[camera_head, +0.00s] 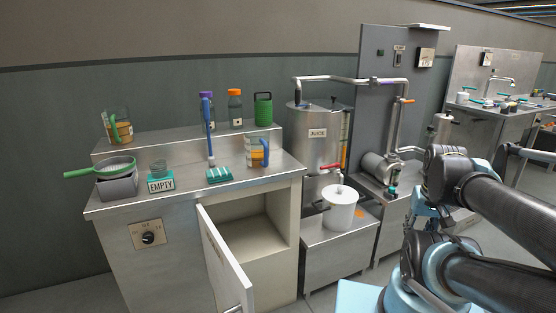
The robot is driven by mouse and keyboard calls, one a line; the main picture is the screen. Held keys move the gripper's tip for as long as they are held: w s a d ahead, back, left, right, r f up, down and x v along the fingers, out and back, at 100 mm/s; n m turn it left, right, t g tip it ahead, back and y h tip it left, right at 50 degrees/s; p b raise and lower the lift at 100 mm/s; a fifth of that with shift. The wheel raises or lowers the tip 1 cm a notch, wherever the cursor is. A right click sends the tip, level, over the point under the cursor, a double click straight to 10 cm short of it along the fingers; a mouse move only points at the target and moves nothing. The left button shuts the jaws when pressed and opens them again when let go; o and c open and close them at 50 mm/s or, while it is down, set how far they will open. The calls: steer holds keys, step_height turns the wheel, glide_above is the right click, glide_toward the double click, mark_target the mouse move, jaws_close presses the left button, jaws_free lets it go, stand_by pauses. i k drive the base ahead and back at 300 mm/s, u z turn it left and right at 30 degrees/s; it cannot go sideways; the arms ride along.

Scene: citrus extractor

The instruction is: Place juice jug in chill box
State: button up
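Two clear jugs with orange contents stand on the steel counter unit. One jug (257,152) with a blue handle is on the front counter near its right edge. The other jug (120,128) with a green handle is on the raised back shelf at the left. I cannot tell which is the juice jug. Below the counter is an open, empty-looking compartment (262,236), possibly the chill box, its door (224,262) swung outward. My gripper (421,214) seems folded among my arm links at the right, apart from both jugs; its fingers are unclear.
A sieve (115,164) on a grey bin, an EMPTY sign (161,184), a brush (210,140) and bottles (235,109) share the counter unit. Right of it are a JUICE tank (318,150) and a white bucket (340,210). The open door juts into the floor space.

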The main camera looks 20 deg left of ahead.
mark_target(242, 245)
steer(key=z, duration=2.05)
steer(key=i, duration=0.95)
steer(key=u, duration=2.95)
